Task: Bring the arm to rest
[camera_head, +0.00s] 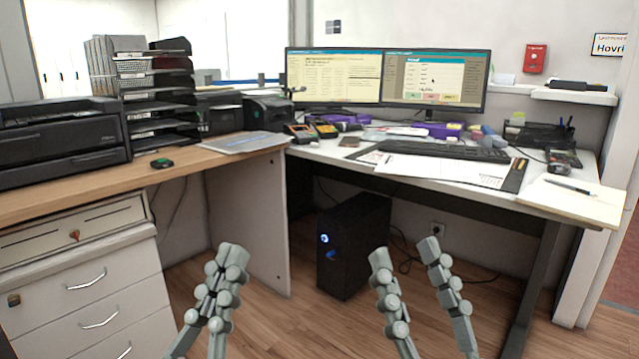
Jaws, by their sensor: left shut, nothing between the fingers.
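My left gripper (230,256) is at the lower left of middle in the head view. Its grey fingers are together, with nothing seen between them. My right gripper (405,253) is to the right of it, with its two fingers apart and nothing between them. Both grippers point up in the picture, in front of the desks, and appear to touch nothing. The rest of both arms is below the picture's edge.
A wooden counter (60,201) with a drawer cabinet (95,290) stands at left. A white desk (345,160) with monitors and a keyboard (443,150) stands at right. A black computer tower (352,245) is under it. Bare wooden floor (290,325) lies between the grippers.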

